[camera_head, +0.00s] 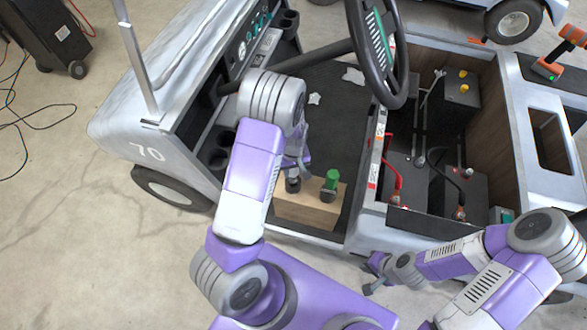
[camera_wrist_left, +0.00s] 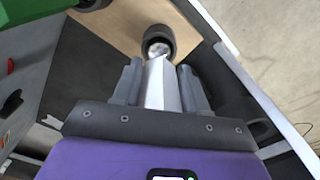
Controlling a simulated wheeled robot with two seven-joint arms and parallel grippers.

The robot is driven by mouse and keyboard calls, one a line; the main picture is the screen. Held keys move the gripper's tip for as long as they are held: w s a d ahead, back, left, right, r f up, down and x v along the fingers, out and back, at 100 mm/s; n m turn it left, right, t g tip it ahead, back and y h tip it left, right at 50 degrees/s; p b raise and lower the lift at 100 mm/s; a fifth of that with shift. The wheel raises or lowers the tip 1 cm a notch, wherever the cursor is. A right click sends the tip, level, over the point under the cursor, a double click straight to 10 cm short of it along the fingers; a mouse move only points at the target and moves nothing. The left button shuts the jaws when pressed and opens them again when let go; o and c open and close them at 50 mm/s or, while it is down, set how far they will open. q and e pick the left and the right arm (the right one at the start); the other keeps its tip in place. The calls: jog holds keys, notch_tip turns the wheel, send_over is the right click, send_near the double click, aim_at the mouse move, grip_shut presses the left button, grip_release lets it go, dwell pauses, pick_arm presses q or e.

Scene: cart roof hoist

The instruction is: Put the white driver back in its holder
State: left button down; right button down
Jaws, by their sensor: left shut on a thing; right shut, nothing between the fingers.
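My left gripper (camera_head: 303,168) is above the cart floor, shut on the white driver (camera_wrist_left: 163,88). In the left wrist view the driver's white body lies between the fingers (camera_wrist_left: 162,90) and runs to a dark round collar (camera_wrist_left: 158,36) on the light wooden holder (camera_wrist_left: 112,26). I cannot tell how far it sits inside the collar. In the head view the wooden holder (camera_head: 308,214) stands on the cart floor, with the collar (camera_head: 293,185) just below my left gripper. A green driver (camera_head: 332,178) stands in the holder beside it. My right gripper (camera_head: 373,277) is shut and empty beside the cart.
The steering wheel (camera_head: 381,50) stands above the floor. The open battery bay (camera_head: 425,160) with red and black cables is to the right. An orange drill (camera_head: 562,60) lies on the right ledge. The concrete floor (camera_head: 90,240) at lower left is clear.

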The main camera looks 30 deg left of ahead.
pick_arm(q)
jog(key=shift+f+b, duration=0.7)
jog(key=shift+f, duration=0.3)
jog(key=c, duration=0.5)
grip_release()
notch_tip(320, 180, up, 8)
jog(key=p, duration=0.3)
jog(key=shift+f, duration=0.2)
jog(key=s+d+f+m+h, duration=0.1)
jog(key=s+d+f+m, duration=0.1)
jog(key=s+d, duration=0.3)
jog(key=s+d+f+m+h, duration=0.1)
jog(key=s+d+f+m, duration=0.1)
jog(key=s+d+f, duration=0.2)
jog(key=s+d+f+m+h+p, duration=0.1)
jog(key=s+d+f+m+h, duration=0.1)
jog(key=s+d, duration=0.4)
jog(key=shift+s+d+f+t, duration=0.1)
jog(key=shift+d+f+t, duration=0.05)
jog(key=shift+f, duration=0.3)
jog(key=shift+d+f+t, duration=0.1)
jog(key=shift+f+t, duration=0.05)
jog(key=shift+f, duration=0.25)
